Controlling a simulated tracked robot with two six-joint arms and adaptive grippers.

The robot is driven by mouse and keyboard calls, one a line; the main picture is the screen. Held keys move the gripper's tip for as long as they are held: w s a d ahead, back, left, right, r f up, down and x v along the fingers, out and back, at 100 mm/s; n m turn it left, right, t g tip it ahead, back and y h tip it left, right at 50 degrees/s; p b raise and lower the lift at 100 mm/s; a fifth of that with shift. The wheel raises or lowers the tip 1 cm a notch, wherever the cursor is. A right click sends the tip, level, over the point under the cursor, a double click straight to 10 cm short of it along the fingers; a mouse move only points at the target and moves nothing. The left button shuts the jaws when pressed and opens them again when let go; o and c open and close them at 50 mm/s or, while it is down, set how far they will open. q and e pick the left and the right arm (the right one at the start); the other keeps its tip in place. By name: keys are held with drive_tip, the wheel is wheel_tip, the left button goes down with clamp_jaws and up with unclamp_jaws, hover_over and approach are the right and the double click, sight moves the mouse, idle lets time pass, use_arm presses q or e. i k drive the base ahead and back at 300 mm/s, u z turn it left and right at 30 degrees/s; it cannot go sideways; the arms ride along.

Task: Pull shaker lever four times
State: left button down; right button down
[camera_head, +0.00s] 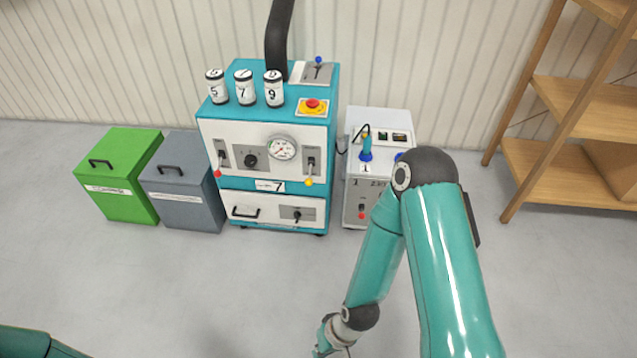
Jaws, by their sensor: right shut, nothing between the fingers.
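A teal and white machine (266,150) stands against the wall with several levers. One lever with a red knob (217,172) is on the left of its front panel, and one with a yellow knob (309,181) is on the right. A small lever with a blue knob (318,61) is on top. I cannot read which one is the shaker lever. My right gripper (332,347) is low at the bottom edge, mostly cut off, shut and empty, well apart from the machine. Only part of my left arm shows at the lower left; its gripper is out of view.
Numbered canisters (245,88) and a red emergency button (313,105) sit on the machine. A green bin (120,175) and grey bin (183,182) stand left. A white cabinet (378,130) is right, partly behind my arm. A wooden shelf (570,120) stands far right. The floor in front is clear.

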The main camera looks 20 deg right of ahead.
sight(309, 182)
drive_tip(key=u, duration=0.05)
drive_tip(key=i, duration=0.95)
drive_tip(key=z, duration=0.05)
